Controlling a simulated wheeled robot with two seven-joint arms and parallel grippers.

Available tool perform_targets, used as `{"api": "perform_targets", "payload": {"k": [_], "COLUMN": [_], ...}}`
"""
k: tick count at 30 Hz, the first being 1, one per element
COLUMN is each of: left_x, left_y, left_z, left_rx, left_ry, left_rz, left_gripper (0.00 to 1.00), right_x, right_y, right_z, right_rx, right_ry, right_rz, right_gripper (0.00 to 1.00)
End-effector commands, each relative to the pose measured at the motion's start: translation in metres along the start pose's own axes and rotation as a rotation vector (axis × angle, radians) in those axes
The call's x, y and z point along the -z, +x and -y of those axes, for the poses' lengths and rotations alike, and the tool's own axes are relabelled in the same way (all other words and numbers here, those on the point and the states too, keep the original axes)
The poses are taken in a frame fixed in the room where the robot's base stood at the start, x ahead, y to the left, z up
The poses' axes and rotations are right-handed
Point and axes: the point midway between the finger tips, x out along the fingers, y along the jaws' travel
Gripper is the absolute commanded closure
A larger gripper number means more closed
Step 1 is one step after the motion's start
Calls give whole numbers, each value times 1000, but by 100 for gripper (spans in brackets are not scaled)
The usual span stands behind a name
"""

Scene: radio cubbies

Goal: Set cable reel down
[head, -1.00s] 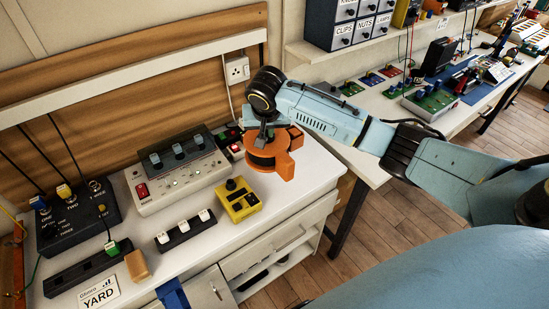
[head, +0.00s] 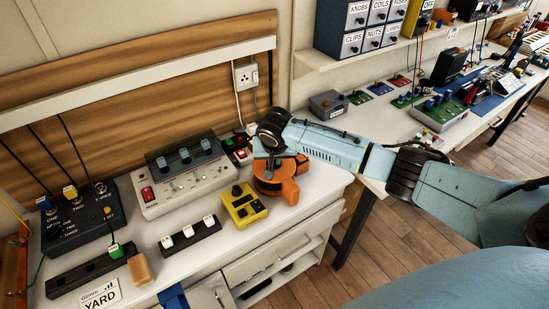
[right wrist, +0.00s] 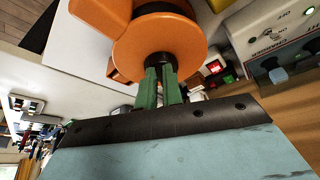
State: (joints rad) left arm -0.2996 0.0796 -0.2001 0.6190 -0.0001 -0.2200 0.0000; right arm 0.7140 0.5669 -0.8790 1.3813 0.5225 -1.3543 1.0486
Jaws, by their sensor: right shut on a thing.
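The orange cable reel (head: 281,183) is at the right end of the white counter (head: 322,184) in the head view, low over or on its top; I cannot tell whether it touches. My right gripper (head: 266,157) is above it, and its jaws are shut on the reel. In the right wrist view, the green fingers (right wrist: 161,86) close on the dark hub of the orange reel (right wrist: 165,42). The gripper hides part of the reel in the head view. My left gripper is not in view.
A yellow box (head: 243,206) stands just left of the reel. A grey control panel (head: 182,176) and small coloured switches (head: 240,148) stand behind. A black strip with white switches (head: 190,236) lies in front. The counter's right edge is close to the reel.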

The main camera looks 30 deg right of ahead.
Motion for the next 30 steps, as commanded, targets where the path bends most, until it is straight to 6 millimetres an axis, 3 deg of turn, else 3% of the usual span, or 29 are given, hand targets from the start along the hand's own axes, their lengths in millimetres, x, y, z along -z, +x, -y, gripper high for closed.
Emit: {"api": "perform_targets", "payload": {"k": [1, 2, 6, 17, 23, 30], "left_x": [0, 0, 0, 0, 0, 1], "left_y": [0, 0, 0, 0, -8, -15], "left_z": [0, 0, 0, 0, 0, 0], "left_rx": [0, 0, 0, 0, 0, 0], "left_ry": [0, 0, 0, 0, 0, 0], "left_rz": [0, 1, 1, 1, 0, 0], "left_gripper": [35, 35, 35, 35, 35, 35], "right_x": [0, -1, -1, 1, 2, 2], "right_y": [1, 1, 1, -4, -35, -88], "right_z": [1, 0, 0, 0, 0, 1], "right_rx": [2, 0, 0, 0, 3, 3], "right_ry": [1, 0, 0, -1, -1, -1], "right_rz": [-2, 1, 1, -1, -2, -2], "right_gripper": [100, 88, 70, 70, 70, 70]}}
